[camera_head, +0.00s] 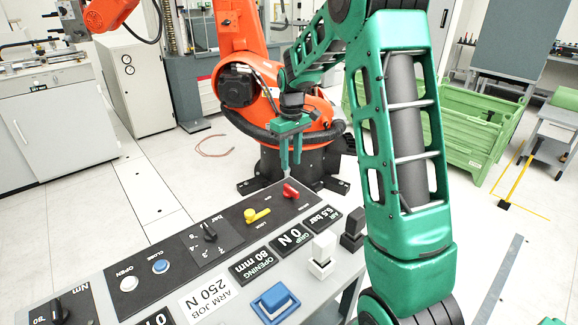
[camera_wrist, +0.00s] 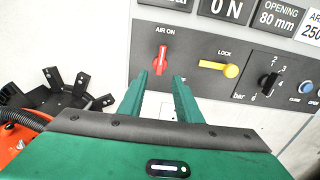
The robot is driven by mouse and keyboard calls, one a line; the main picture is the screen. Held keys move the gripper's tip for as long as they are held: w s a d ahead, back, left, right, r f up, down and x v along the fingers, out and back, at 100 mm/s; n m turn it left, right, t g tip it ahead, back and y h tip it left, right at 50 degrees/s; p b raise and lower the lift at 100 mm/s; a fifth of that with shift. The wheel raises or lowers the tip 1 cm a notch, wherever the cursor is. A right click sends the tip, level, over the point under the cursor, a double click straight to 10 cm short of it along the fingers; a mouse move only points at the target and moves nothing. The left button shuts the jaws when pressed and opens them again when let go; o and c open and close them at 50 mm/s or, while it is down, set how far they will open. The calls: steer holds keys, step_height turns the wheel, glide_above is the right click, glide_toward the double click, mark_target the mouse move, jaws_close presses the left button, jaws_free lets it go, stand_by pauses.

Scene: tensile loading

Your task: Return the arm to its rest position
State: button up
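My green arm fills the right of the head view and bends over to my gripper (camera_head: 291,167), which points down above the far end of a control panel (camera_head: 228,270). In the wrist view my gripper (camera_wrist: 160,76) has its two fingers apart, with nothing held between them. A red AIR ON handle (camera_head: 291,191) sits just below the fingertips; in the wrist view this handle (camera_wrist: 161,52) lies just beyond the gap between them. A yellow LOCK handle (camera_head: 257,215) is beside it and also shows in the wrist view (camera_wrist: 218,66).
An orange robot (camera_head: 243,85) stands close behind my gripper. A green crate (camera_head: 483,125) is at right.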

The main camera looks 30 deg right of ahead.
steer(key=shift+s+r, duration=0.1)
stand_by(0.4)
steer(key=s+r+m, duration=0.2)
steer(key=s+m, duration=0.2)
steer(key=s, duration=1.5)
steer(key=s+r+m, duration=0.3)
steer(key=s+m, duration=0.1)
steer(key=s, duration=1.6)
steer(key=shift+r+m, duration=0.2)
steer(key=shift+m, duration=0.2)
steer(key=shift+w+a, duration=0.1)
steer(key=shift+w, duration=0.1)
steer(key=shift+w+f, duration=0.25)
steer(key=shift+w, duration=0.25)
